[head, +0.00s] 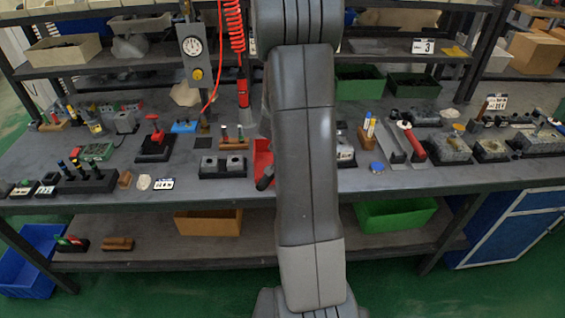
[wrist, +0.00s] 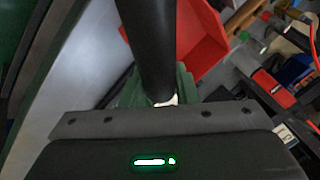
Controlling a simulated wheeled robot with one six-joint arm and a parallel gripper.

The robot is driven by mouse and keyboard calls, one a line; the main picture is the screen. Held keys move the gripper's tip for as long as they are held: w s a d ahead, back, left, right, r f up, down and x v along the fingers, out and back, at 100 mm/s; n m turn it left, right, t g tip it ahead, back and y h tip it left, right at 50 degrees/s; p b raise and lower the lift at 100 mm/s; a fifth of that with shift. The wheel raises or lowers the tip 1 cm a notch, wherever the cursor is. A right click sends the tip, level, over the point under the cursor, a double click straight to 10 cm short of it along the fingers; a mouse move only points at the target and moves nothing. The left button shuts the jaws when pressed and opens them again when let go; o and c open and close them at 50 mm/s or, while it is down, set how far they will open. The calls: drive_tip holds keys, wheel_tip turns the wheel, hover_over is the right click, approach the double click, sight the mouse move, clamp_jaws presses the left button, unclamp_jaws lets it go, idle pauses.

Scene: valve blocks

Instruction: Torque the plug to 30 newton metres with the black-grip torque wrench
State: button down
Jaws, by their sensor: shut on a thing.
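In the wrist view a thick black grip (wrist: 150,45), which looks like the torque wrench's handle, runs up from between the green jaws of my gripper (wrist: 158,92). The gripper is shut on it. In the head view my own arm hides the gripper; a dark rounded end (head: 265,178) shows just left of the arm, probably the same grip. I cannot make out which block holds the plug. The wrench's head is not visible.
A red tray (head: 262,157) lies partly behind my arm; a red surface (wrist: 205,40) shows beside the grip in the wrist view. A red coiled hose (head: 234,35) hangs above the bench. A red-handled tool (head: 412,143) lies right of the arm.

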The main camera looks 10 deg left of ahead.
drive_tip(key=shift+s+d+n+y+b, duration=0.2)
drive_tip(key=shift+d+n+y+b, duration=0.35)
drive_tip(key=shift+b, duration=2.05)
drive_tip(key=shift+d+r, duration=0.2)
drive_tip(key=shift+r+p, duration=3.2)
drive_tip(key=shift+r, duration=0.55)
drive_tip(key=shift+f, duration=0.1)
